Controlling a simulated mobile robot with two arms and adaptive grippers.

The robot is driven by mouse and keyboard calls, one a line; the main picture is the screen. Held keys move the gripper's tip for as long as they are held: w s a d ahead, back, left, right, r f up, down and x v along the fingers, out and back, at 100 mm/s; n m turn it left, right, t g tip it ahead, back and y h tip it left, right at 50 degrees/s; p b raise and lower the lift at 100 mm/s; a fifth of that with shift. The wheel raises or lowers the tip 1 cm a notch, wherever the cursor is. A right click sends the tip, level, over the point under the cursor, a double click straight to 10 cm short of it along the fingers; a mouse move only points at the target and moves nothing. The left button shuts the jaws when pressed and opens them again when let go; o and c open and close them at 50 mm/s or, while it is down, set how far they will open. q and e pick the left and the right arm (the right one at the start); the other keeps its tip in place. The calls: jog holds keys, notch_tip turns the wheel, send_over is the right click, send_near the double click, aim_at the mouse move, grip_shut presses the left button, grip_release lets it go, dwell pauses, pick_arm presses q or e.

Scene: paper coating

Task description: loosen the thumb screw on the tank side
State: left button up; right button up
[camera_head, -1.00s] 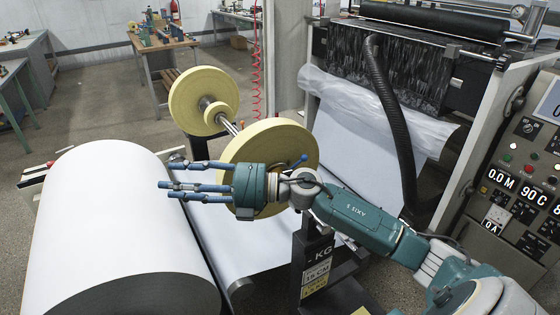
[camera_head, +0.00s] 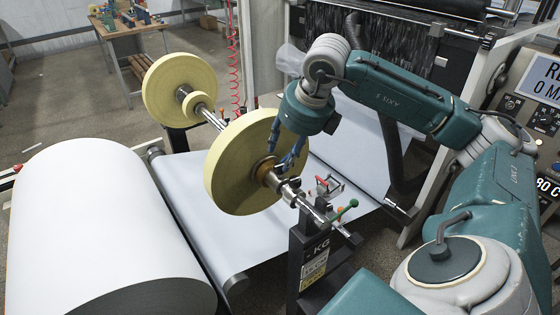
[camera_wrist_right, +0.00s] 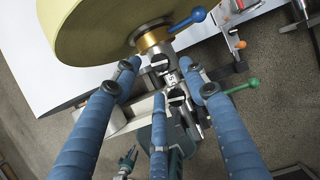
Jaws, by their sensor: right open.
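My right gripper (camera_head: 285,160) points down, with its blue fingers open beside the front yellow roll (camera_head: 228,185) and above its shaft. In the right wrist view, the spread fingers (camera_wrist_right: 166,82) are empty, with the brass collar (camera_wrist_right: 154,40) and shaft end beyond them. A blue-handled lever (camera_wrist_right: 188,20) sticks out by the collar. A green-handled lever (camera_head: 347,209) is near the shaft's front support; it also shows in the right wrist view (camera_wrist_right: 243,87). I cannot tell which part is the thumb screw, and no tank is clearly seen.
A large white paper roll (camera_head: 105,225) stands at left. A white web (camera_head: 205,195) runs beneath the shaft. A red clamp part (camera_head: 322,186) is close to the fingers. A dark post (camera_head: 310,250) stands in front; the control panel (camera_head: 545,120) is at right.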

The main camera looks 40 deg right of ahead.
aim_at(280, 165)
jog(key=x, duration=0.5)
jog(key=shift+w+f+p, duration=0.1)
jog(key=shift+f+p, duration=0.15)
jog(key=shift+p, duration=0.1)
jog(key=shift+r, duration=0.15)
jog(key=c, duration=1.1)
